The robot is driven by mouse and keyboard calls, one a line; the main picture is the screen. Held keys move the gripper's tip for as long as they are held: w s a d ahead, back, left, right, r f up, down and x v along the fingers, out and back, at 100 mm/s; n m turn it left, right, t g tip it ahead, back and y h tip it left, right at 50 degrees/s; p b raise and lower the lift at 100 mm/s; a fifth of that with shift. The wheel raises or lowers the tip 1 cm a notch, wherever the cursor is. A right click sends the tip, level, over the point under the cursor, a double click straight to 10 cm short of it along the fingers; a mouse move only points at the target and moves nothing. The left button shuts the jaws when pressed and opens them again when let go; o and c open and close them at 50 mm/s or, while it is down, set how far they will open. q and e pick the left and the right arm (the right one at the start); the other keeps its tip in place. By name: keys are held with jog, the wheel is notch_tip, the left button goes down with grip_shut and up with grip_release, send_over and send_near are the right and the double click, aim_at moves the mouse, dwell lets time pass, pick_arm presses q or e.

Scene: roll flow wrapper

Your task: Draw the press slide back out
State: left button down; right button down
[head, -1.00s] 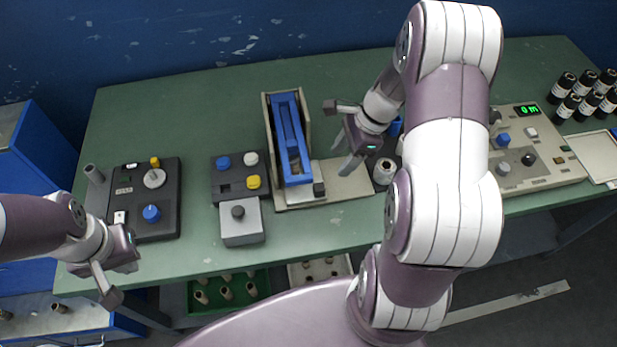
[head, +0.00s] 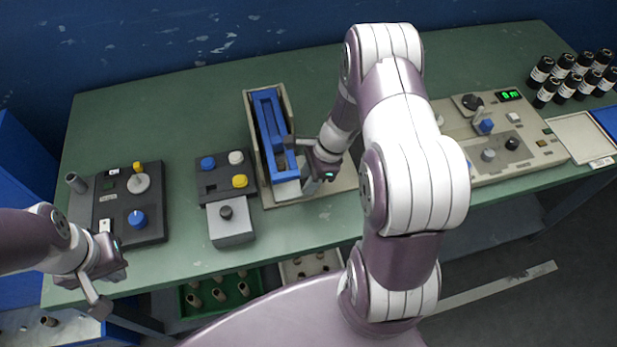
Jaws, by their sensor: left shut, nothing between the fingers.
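The press is a beige frame (head: 249,110) holding a long blue trough (head: 268,125) in the middle of the green table. A pale plate (head: 287,190) shows at the trough's near end. I cannot tell surely whether this plate is the slide; the dark knob block on the press's right side is hidden by my gripper. My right gripper (head: 300,166) is over the trough's near right side, fingers apart, one at the trough's right wall and one near the plate. Contact is unclear. My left gripper (head: 98,306) is shut and empty near the table's left front edge.
Left of the press stands a black button box (head: 222,180) with a grey knobbed block (head: 231,225) in front. A dark control panel (head: 125,205) is further left. A beige console (head: 500,140) and several black bottles (head: 563,66) are at the right. The back of the table is clear.

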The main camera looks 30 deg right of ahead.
jog(key=d, duration=0.2)
jog(key=s+d, duration=0.1)
jog(key=d, duration=0.2)
jog(key=s+d+p, duration=0.1)
jog(key=d, duration=0.2)
jog(key=shift+d, duration=0.25)
jog(key=c, duration=0.8)
grip_release()
jog(key=shift+r, duration=0.1)
jog(key=shift+c, duration=0.2)
jog(key=v, duration=1.2)
jog(key=shift+d+r, duration=0.15)
jog(key=shift+r, duration=0.1)
